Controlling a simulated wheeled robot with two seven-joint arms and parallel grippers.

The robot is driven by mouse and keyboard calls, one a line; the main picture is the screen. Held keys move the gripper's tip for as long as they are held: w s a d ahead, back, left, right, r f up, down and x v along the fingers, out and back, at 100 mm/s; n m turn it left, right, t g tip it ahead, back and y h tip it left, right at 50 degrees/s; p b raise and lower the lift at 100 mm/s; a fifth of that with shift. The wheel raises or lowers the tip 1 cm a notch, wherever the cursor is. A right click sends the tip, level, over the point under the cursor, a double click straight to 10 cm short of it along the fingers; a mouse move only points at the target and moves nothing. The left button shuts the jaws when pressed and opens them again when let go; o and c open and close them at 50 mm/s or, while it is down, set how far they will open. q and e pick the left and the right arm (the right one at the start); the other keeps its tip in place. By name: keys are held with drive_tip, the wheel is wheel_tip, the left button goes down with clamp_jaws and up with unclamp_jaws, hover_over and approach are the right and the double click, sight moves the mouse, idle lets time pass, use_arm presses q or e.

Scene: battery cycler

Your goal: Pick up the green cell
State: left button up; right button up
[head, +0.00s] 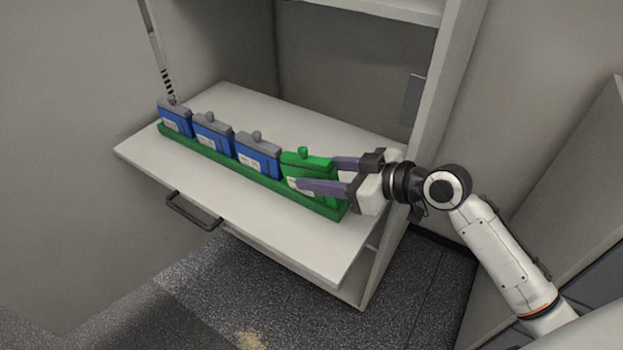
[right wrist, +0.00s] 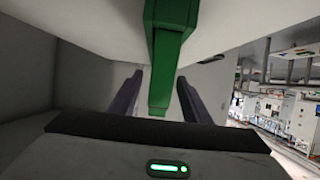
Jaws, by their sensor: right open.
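The green cell (head: 308,163) stands upright at the right end of a green rack (head: 215,164) on the pull-out shelf. My right gripper (head: 318,174) comes in from the right, with one purple finger in front of the cell and the other behind it. The gripper is open. In the right wrist view its fingers (right wrist: 158,92) lie on either side of a green upright shape, which looks like the cell (right wrist: 163,75), with gaps visible on both sides. The front finger hides part of the cell's lower face. My left gripper is not in view.
Several blue cells with grey tops stand in the rack to the left, such as the nearest one (head: 258,158). The white shelf (head: 230,102) has a dark handle (head: 193,210) at its front. A cabinet side post (head: 440,90) rises just behind my right gripper.

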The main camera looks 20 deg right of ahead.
drive_tip(key=shift+x, duration=1.1)
clamp_jaws()
drive_tip(key=shift+r, duration=0.2)
